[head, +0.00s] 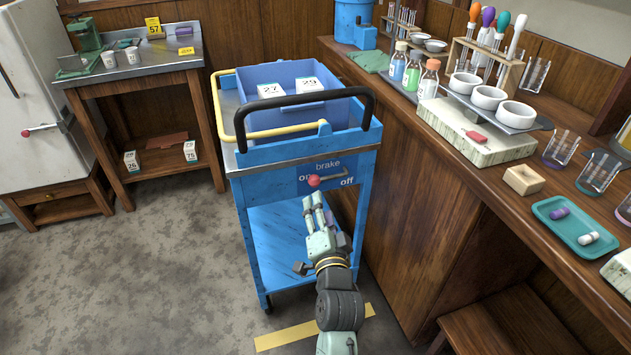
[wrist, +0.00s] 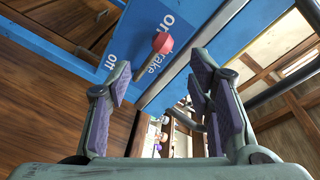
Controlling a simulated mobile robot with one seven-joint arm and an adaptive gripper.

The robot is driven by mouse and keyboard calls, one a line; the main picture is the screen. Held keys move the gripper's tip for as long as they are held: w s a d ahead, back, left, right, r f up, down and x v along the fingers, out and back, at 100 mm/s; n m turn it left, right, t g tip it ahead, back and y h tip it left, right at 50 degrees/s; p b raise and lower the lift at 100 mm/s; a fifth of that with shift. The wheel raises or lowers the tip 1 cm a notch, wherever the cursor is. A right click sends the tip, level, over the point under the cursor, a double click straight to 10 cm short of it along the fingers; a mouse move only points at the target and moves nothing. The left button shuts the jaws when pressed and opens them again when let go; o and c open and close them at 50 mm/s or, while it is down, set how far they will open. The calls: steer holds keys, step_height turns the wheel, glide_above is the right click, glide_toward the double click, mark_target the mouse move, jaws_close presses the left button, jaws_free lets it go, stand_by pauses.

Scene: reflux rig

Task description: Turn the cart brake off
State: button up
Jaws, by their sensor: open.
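The blue cart (head: 245,185) stands beside the wooden counter. Its front panel carries the brake lever, a grey rod with a red knob (head: 314,181). The knob is at the left, beside the word "on"; "off" is printed to the right. In the wrist view the red knob (wrist: 163,43) shows ahead of the fingers, nearer "on" than "off". My gripper (head: 313,199) is just below the knob in the head view. In the wrist view my gripper (wrist: 158,80) is open and empty, its fingers apart; I see no contact with the knob.
A blue bin (head: 290,78) sits on the cart top, behind a black handle (head: 300,98). The counter (head: 400,125) with glassware runs close along the right. A side table (head: 140,70) stands at the left. Floor (head: 180,270) is open at the left.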

mark_target(316, 185)
steer(key=w, duration=0.3)
steer(key=w+a+p, duration=0.1)
steer(key=w, duration=0.5)
steer(key=shift+w+a+r+p, duration=0.1)
steer(key=shift+w+a+p, duration=0.1)
steer(key=shift+p, duration=0.15)
jaws_close()
stand_by(0.3)
